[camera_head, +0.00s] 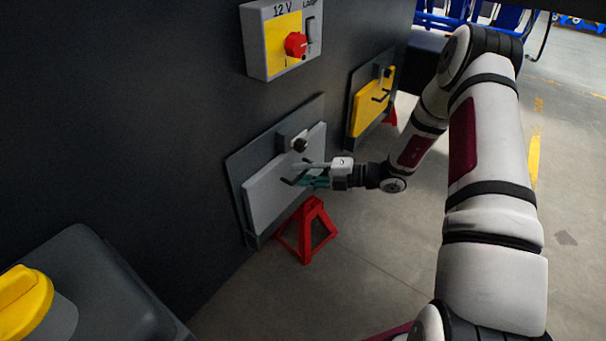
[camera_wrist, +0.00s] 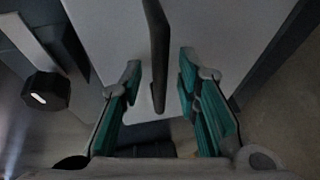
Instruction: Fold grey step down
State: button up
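The grey step (camera_head: 270,188) is folded up, standing nearly upright against its dark backing plate on the chassis wall. A dark handle bar (camera_wrist: 158,50) stands out from the step's face. A dark latch knob (camera_head: 300,144) sits at the step's top edge; a dark knob also shows at the left in the wrist view (camera_wrist: 46,92). My gripper (camera_head: 306,174) is at the step's face by the handle. In the wrist view my gripper (camera_wrist: 158,92) is open, with the handle between its teal-padded fingers and gaps on both sides.
A red jack stand (camera_head: 308,230) is on the floor below the step. A yellow step (camera_head: 372,103) is folded up farther back. A switch box (camera_head: 282,40) with a red knob is above. A dark tank with a yellow cap (camera_head: 24,300) is at lower left. Floor to the right is clear.

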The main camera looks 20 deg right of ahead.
grip_shut()
